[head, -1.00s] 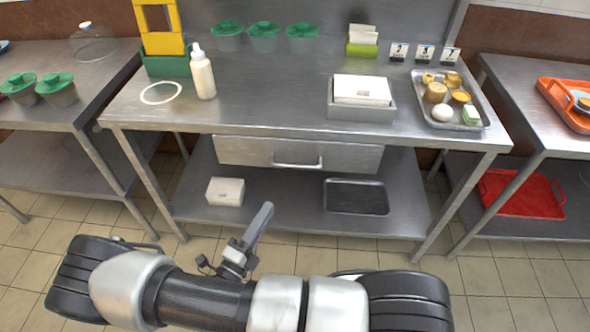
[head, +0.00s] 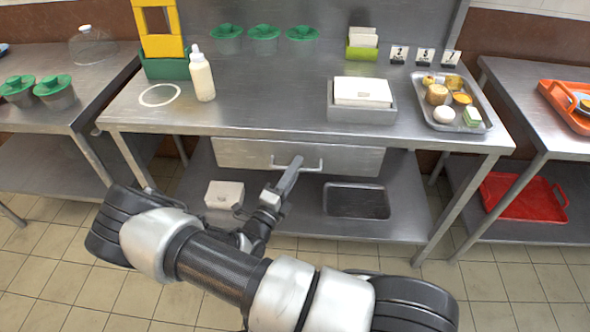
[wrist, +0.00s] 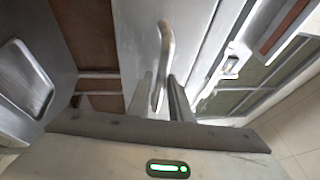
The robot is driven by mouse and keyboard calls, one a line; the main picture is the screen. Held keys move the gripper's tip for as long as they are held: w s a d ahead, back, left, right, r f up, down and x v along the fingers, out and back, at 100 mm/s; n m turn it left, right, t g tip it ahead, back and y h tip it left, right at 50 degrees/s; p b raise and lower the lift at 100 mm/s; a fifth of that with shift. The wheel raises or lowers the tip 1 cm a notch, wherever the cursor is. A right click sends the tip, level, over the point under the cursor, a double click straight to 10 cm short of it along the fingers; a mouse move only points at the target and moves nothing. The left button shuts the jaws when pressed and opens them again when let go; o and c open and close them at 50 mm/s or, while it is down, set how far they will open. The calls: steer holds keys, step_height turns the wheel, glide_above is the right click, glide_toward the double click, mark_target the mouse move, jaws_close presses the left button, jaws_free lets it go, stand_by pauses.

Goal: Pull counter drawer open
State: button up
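The counter drawer (head: 350,158) is a grey metal front under the middle counter, and it looks closed. Its bar handle (head: 311,168) runs across the middle of the front. My gripper (head: 297,160) reaches up to the handle and overlaps it in the head view, hiding part of the bar. In the wrist view the handle (wrist: 166,45) is a curved metal bar on the drawer front (wrist: 135,30). There my gripper (wrist: 160,78) has its two fingers apart, with the handle's near part in the gap between them. Contact cannot be made out.
A white box (head: 224,194) and a dark tray (head: 357,200) sit on the lower shelf (head: 300,222). The counter (head: 270,105) above holds a bottle (head: 201,74), a grey bin (head: 362,112) and a food tray (head: 478,122). Side tables stand left and right.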

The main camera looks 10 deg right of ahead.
jaws_close()
steer(key=s+a+p, duration=0.1)
steer(key=s+a, duration=0.2)
steer(key=s, duration=0.8)
steer(key=s+a+p, duration=0.2)
steer(key=s+a, duration=0.2)
steer(key=s, duration=0.7)
steer(key=shift+s+a, duration=0.15)
steer(key=shift+s, duration=0.25)
jaws_free()
